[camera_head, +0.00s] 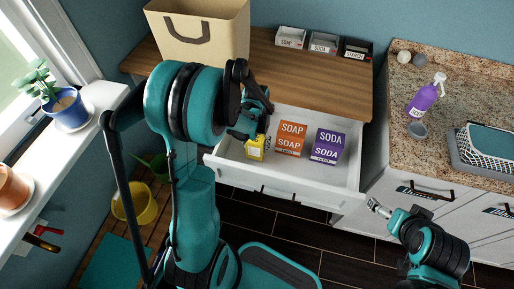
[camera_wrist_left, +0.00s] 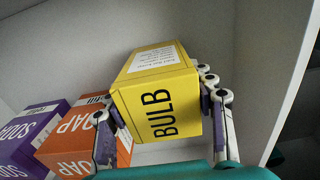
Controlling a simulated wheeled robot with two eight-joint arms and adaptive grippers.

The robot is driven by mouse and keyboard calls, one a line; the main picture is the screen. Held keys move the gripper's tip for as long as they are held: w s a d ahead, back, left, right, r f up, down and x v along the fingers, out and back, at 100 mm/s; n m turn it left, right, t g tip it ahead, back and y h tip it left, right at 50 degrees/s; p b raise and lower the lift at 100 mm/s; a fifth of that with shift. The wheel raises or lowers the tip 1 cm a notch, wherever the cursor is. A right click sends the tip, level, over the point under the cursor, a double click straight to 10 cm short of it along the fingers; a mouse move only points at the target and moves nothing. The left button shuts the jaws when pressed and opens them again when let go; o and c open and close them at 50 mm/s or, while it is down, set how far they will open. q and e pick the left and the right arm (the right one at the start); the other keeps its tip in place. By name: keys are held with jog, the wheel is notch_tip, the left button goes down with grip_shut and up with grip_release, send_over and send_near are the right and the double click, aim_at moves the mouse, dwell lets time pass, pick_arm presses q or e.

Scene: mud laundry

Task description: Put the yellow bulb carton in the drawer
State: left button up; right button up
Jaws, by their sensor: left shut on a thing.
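The yellow bulb carton (camera_head: 255,148) is inside the open white drawer (camera_head: 350,170), at its left end. My left gripper (camera_head: 258,136) reaches down into the drawer and is shut on the carton. In the left wrist view the carton (camera_wrist_left: 158,92) sits between the two fingers, its BULB label facing the camera. Whether its underside touches the drawer floor cannot be told. My right gripper (camera_head: 378,208) is low at the right, outside the drawer and away from the carton; its finger opening is too small to tell.
An orange soap box (camera_head: 291,138) and a purple soda box (camera_head: 327,146) stand in the drawer, right of the carton. A beige bag (camera_head: 200,30) and small labelled bins (camera_head: 323,43) are on the wooden top above. The stone counter (camera_head: 450,75) holds a purple spray bottle (camera_head: 423,97).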

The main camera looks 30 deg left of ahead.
pick_arm(q)
jog(key=shift+f, duration=0.85)
jog(key=shift+f, duration=0.1)
jog(key=o, duration=1.1)
jog(key=shift+b, duration=0.3)
jog(key=shift+o, duration=0.2)
